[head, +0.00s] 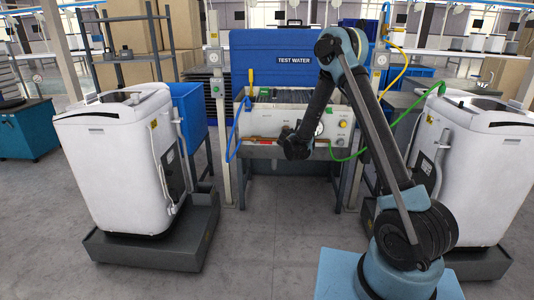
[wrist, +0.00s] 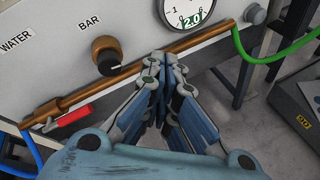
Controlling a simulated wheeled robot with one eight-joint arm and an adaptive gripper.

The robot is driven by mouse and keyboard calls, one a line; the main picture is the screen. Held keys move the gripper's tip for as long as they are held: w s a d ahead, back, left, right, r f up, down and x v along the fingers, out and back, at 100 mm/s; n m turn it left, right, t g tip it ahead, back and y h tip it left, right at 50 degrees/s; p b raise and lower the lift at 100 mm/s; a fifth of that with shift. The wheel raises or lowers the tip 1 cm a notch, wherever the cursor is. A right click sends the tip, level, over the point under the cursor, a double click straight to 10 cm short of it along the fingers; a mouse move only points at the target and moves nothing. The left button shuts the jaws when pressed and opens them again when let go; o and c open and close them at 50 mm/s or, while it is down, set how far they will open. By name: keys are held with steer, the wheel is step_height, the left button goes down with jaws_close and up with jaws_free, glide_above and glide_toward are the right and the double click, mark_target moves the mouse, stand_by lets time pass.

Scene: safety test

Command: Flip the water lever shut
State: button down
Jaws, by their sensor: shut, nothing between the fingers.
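The red lever (wrist: 74,115) sits at the left end of a copper pipe (wrist: 135,70) in the wrist view. Its handle lies roughly along the pipe, just below it. My gripper (wrist: 163,62) is shut and empty, its fingertips close to the pipe's middle, to the right of the lever and apart from it. I cannot tell whether the tips touch the pipe.
Blue (wrist: 30,145) and green (wrist: 270,58) hoses hang at either side. White washing machines (head: 115,165) flank the bench. Floor before it is open.

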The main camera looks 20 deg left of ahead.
steer(key=s+a+f+n+t+y, duration=0.1)
steer(key=s+a+f+n+y, duration=0.1)
steer(key=a+f+n, duration=0.2)
steer(key=s+a+f+n+t+y, duration=0.1)
steer(key=a+f+n, duration=0.4)
steer(key=a+f, duration=0.6)
steer(key=shift+s+a+f+y, duration=0.3)
steer(key=shift+s+a+y, duration=0.35)
steer(key=shift+s, duration=0.1)
